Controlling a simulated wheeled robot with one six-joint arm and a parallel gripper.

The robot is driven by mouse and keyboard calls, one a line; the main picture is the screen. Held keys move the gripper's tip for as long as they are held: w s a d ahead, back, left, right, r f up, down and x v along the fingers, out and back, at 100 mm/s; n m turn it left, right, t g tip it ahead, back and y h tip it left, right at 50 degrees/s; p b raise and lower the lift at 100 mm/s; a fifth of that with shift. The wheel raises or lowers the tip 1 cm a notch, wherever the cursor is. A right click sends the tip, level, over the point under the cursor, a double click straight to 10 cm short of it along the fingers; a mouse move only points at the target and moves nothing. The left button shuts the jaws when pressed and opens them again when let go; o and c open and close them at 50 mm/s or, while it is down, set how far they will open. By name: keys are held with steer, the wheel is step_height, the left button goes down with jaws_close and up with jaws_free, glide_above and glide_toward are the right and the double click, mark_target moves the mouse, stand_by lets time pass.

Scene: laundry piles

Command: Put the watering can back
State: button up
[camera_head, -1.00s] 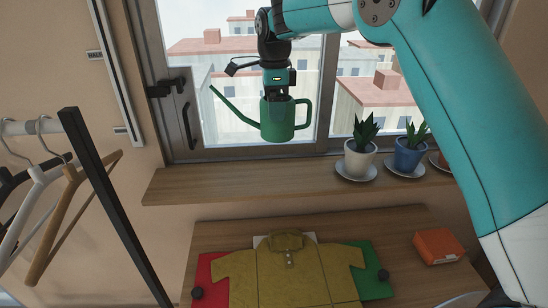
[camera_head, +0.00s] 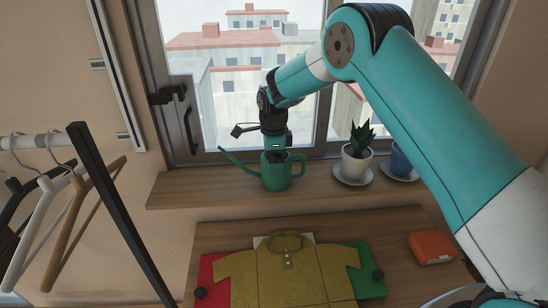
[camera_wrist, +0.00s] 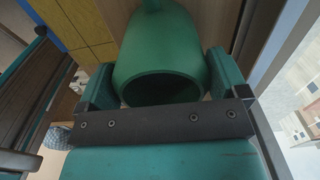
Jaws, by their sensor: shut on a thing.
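The green watering can (camera_head: 276,177) is upright at the window sill (camera_head: 210,187), left of the potted plants, with its spout pointing left. Its base appears to be on the sill or just above it; I cannot tell which. My gripper (camera_head: 274,153) is above it, shut on its upper body. In the wrist view, the can (camera_wrist: 160,50) sits between the two fingers of my gripper (camera_wrist: 160,85), its dark round opening facing the camera.
A white pot with a plant (camera_head: 355,160) and a blue pot (camera_head: 402,161) stand on saucers to the right on the sill. Below, a table (camera_head: 215,235) holds an olive shirt (camera_head: 285,275) and an orange box (camera_head: 433,246). A rack with hangers (camera_head: 70,210) stands left.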

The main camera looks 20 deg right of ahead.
steer(key=shift+f, duration=0.1)
steer(key=o, duration=0.8)
step_height(320, 180, up, 12)
steer(key=b, duration=0.3)
steer(key=shift+f, duration=0.25)
steer(key=s+a+r+n+y, duration=0.1)
steer(key=s+r+n, duration=0.2)
steer(key=s+n, duration=0.6)
steer(key=s+a+r+n+y, duration=0.15)
steer(key=s+r+n, duration=0.35)
steer(key=s, duration=0.5)
steer(key=s+f+n, duration=0.1)
steer(key=s+n, duration=0.3)
steer(key=s, duration=0.2)
steer(key=s+a+f+n+y, duration=0.1)
steer(key=s+n, duration=0.4)
steer(key=s, duration=0.2)
steer(key=s+f+n, duration=0.1)
steer(key=s+n, duration=0.3)
steer(key=s, duration=0.2)
steer(key=shift+s+a+f+y, duration=0.15)
steer(key=shift+a+f+y, duration=0.15)
steer(key=shift+a+y, duration=0.05)
steer(key=shift+f, duration=0.1)
